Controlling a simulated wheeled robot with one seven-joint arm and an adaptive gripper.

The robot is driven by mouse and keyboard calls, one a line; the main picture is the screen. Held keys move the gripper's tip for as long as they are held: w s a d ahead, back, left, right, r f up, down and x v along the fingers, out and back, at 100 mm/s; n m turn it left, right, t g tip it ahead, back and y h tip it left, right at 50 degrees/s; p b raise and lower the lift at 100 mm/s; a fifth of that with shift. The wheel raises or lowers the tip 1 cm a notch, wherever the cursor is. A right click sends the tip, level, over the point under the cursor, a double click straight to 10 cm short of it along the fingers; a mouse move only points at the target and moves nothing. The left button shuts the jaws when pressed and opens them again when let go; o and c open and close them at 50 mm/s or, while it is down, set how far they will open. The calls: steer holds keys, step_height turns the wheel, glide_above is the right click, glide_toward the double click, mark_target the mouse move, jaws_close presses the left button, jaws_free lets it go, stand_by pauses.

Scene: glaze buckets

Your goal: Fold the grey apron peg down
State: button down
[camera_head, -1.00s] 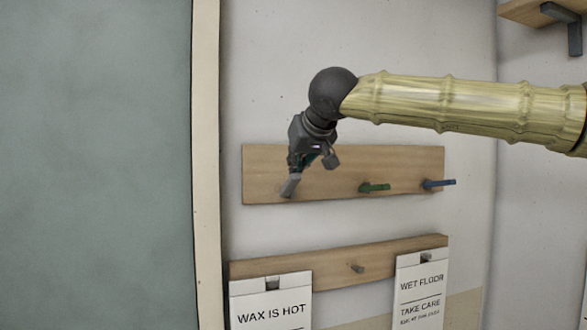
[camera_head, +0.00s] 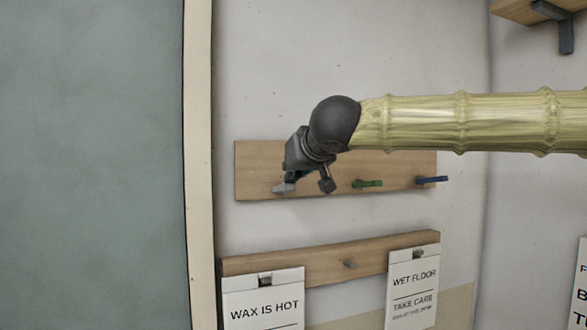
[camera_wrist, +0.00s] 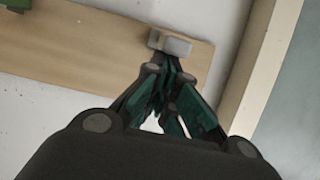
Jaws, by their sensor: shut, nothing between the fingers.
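The grey apron peg (camera_head: 283,188) is at the left end of the upper wooden board, partly hidden by my gripper in the head view. In the wrist view the grey peg (camera_wrist: 175,45) shows as a pale block on the board, close to my fingertips. My gripper (camera_wrist: 165,69) is shut and empty, its tips right by the near side of the peg; I cannot tell whether they touch. In the head view my gripper (camera_head: 304,168) is at the board, over and just right of the peg. The peg's exact angle is unclear.
On the same board (camera_head: 400,166) are a green peg (camera_head: 367,184) and a blue peg (camera_head: 432,180), right of my gripper. A lower board (camera_head: 320,258) holds hanging signs and a small peg (camera_head: 349,263). A cream frame post (camera_head: 199,165) stands close on the left.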

steer(key=shift+w+a+r+p, duration=0.2)
steer(key=shift+w+p, duration=0.15)
steer(key=shift+p, duration=0.3)
steer(key=shift+w+a+r+p, duration=0.1)
steer(key=shift+w+r+p, duration=0.1)
steer(key=shift+w+p, duration=0.3)
steer(key=r+p, duration=0.4)
steer(key=p, duration=0.2)
steer(key=shift+w+r, duration=0.1)
steer(key=shift+w, duration=0.1)
steer(key=shift+s+d+b, duration=0.15)
steer(key=shift+s+b, duration=0.1)
steer(key=shift+b, duration=0.15)
steer(key=b+v, duration=0.2)
steer(key=v, duration=0.7)
steer(key=shift+r+b, duration=0.25)
steer(key=shift+b, duration=0.15)
